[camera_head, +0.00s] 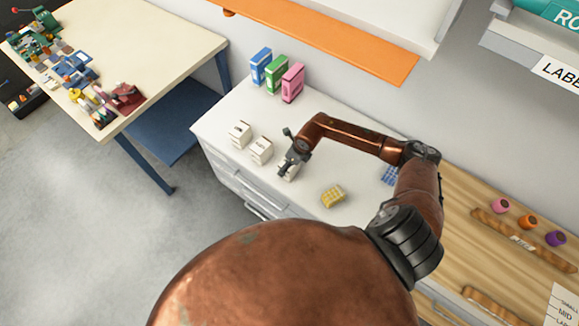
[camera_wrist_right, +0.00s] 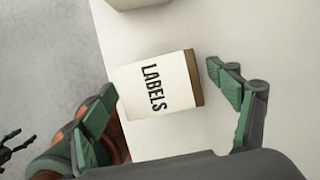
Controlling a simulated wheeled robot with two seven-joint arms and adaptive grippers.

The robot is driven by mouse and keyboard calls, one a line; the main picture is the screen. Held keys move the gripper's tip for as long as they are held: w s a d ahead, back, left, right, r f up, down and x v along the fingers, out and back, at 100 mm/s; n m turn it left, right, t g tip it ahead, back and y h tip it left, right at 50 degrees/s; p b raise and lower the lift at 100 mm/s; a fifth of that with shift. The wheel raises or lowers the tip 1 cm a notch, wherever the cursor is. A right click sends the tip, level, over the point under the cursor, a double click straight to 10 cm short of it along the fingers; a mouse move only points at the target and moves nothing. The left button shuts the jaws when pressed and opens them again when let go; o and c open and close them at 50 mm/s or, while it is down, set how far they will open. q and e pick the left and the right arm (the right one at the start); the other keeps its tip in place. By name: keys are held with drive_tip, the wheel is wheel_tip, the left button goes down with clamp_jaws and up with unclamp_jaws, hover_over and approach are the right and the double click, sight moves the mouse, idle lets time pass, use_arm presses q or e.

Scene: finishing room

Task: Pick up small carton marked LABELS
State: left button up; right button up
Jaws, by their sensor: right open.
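The small white carton marked LABELS (camera_wrist_right: 155,88) stands on the white counter, its black lettering facing the camera in the right wrist view. One side of it is brown. My right gripper (camera_wrist_right: 160,82) is open, with one green-padded finger on each side of the carton and a visible gap at the right finger. In the head view, my right gripper (camera_head: 287,168) is over the carton (camera_head: 292,174) and hides much of it.
Two similar white cartons (camera_head: 240,134) (camera_head: 261,150) stand to the left on the counter (camera_head: 225,115). A yellow block-like item (camera_head: 333,196) lies to the right. Blue, green and pink boxes (camera_head: 292,83) stand behind. An orange shelf edge (camera_head: 330,42) hangs above.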

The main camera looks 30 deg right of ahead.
drive_tip(key=shift+p+x, duration=0.45)
drive_tip(key=shift+x, duration=1.9)
drive_tip(key=shift+w+a, duration=0.1)
drive_tip(key=shift+w, duration=0.05)
drive_tip(key=shift+r, duration=0.1)
drive_tip(key=c, duration=1.4)
